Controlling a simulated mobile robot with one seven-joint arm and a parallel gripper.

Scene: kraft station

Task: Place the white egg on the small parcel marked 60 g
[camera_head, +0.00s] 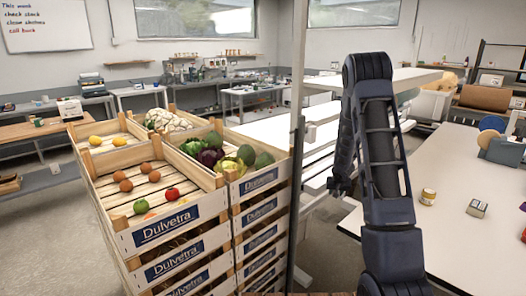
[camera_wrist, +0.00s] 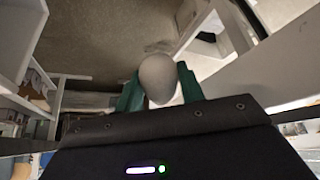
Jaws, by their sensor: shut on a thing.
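My gripper (camera_wrist: 160,88) is shut on the white egg (camera_wrist: 158,78), which sits between its two green fingers in the wrist view. In the head view my gripper (camera_head: 340,187) hangs low, left of my arm, between the crates and the white table; the egg cannot be made out there. A small box (camera_head: 477,208) lies on the white table at the right. No 60 g marking can be read on it, so I cannot tell whether it is the parcel.
Stacked wooden crates (camera_head: 165,227) with several brown eggs (camera_head: 126,185) and vegetables stand at left. A grey post (camera_head: 296,130) rises beside the crates. The table around the box is mostly clear.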

